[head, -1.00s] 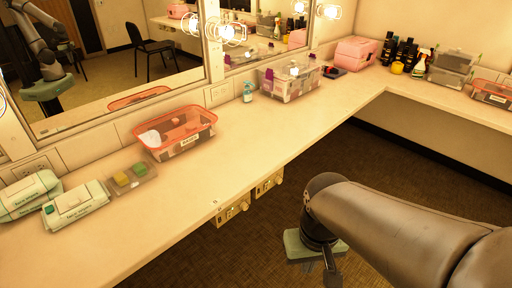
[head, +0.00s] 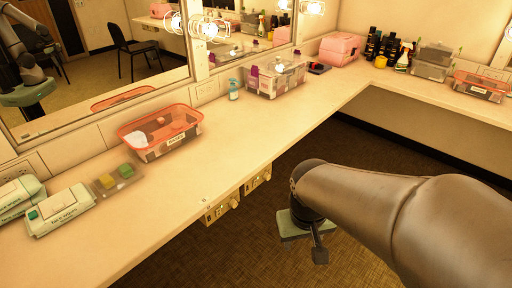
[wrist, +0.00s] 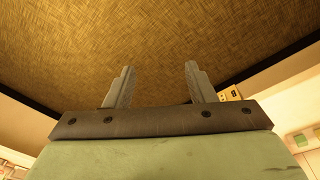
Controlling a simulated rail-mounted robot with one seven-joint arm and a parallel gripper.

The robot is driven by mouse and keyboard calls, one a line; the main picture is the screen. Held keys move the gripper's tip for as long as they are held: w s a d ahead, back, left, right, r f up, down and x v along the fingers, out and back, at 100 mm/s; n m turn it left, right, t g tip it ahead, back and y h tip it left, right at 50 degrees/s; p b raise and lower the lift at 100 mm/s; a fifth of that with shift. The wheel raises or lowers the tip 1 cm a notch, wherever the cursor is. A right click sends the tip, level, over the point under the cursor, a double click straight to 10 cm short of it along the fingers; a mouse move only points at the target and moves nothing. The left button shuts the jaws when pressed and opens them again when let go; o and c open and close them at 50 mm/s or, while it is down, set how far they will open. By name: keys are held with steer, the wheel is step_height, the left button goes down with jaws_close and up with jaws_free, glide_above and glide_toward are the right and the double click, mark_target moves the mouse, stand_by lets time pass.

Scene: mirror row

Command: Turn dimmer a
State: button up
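Two beige dimmer plates are fixed under the front edge of the counter, a nearer one (head: 221,208) and a farther one (head: 257,181), each with a knob on its right. I cannot read which is dimmer a. Part of a pale plate (wrist: 231,94) shows beside the right finger in the wrist view. My gripper (head: 319,252) hangs over the floor, right of and apart from both plates, partly hidden by my arm. In the wrist view my gripper (wrist: 158,85) has its fingers wide apart with nothing between them.
The counter (head: 185,200) carries a red-rimmed bin (head: 160,133), wipe packs (head: 60,210), a clear box (head: 275,78) and a pink case (head: 340,48). Mirrors stand along the wall behind it. The carpet (head: 300,165) below and in front of the counter is clear.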

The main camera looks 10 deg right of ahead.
steer(key=w+d+f+t+b, duration=0.3)
steer(key=w+d+f, duration=0.15)
steer(key=w, duration=0.55)
steer(key=w+d+f+n+t+y+b, duration=0.1)
steer(key=w+d+f+t+b, duration=0.15)
steer(key=w+f, duration=0.55)
steer(key=w+d+f+t+b, duration=0.3)
steer(key=w+d, duration=0.1)
steer(key=w, duration=0.7)
steer(key=n+t+y+b, duration=0.2)
steer(key=t+y+b, duration=0.3)
steer(key=y, duration=0.6)
glide_toward(269, 178)
steer(key=shift+g, duration=0.45)
steer(key=b+x, duration=0.1)
steer(key=x, duration=0.4)
steer(key=b+x, duration=0.1)
steer(key=x, duration=0.2)
steer(key=shift+w+d+r+b, duration=0.1)
steer(key=shift+w+r+b, duration=0.1)
steer(key=shift+r+b, duration=0.15)
steer(key=c, duration=1)
